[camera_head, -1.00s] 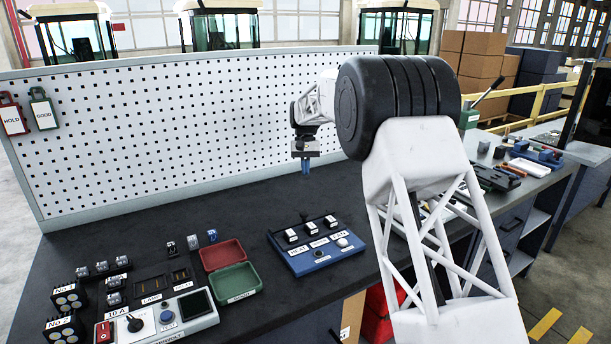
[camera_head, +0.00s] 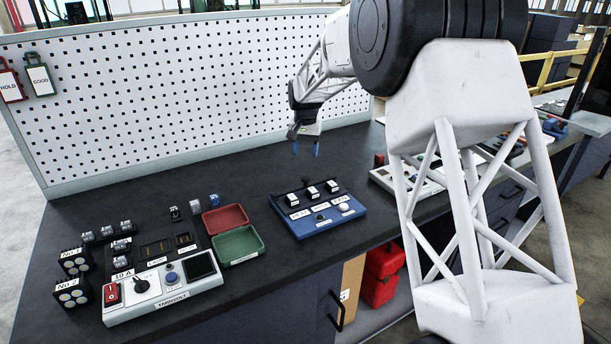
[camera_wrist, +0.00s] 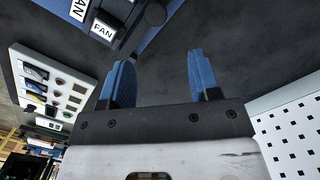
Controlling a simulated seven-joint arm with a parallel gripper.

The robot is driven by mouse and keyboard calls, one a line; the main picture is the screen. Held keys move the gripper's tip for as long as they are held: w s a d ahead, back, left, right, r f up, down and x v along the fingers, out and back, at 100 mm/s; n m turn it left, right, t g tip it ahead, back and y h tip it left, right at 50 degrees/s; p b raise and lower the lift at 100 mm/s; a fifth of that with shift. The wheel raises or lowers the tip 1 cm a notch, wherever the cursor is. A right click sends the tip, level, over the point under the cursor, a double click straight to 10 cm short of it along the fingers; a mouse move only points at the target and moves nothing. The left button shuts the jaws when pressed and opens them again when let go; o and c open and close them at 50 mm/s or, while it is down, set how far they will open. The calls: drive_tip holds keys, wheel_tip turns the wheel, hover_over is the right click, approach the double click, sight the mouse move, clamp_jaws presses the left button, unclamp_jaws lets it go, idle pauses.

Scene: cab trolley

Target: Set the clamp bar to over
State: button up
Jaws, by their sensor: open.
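My gripper (camera_head: 306,149) is open and empty, above and behind the panel's back edge. In the wrist view the blue fingers (camera_wrist: 160,72) are apart over bare bench, and the panel's edge (camera_wrist: 150,42) with a FAN label shows at the top.
A grey tester box (camera_head: 165,290) stands front left, with red and green trays (camera_head: 238,243) and several small parts beside it. The white pegboard (camera_head: 180,100) rises behind. Another pale panel (camera_head: 395,181) lies to the right. Bench left of the blue panel's back is clear.

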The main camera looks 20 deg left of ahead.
sight(305, 177)
drive_tip(key=shift+s+d+f+m+t, duration=0.15)
drive_tip(key=shift+s+f+m+t, duration=0.1)
drive_tip(key=shift+s, duration=0.3)
drive_tip(key=shift+s+d+f+m+t, duration=0.15)
drive_tip(key=shift+s+f, duration=0.05)
drive_tip(key=shift+s, duration=0.35)
drive_tip(key=shift+f, duration=3.9)
drive_tip(key=shift+c, duration=0.3)
clamp_jaws()
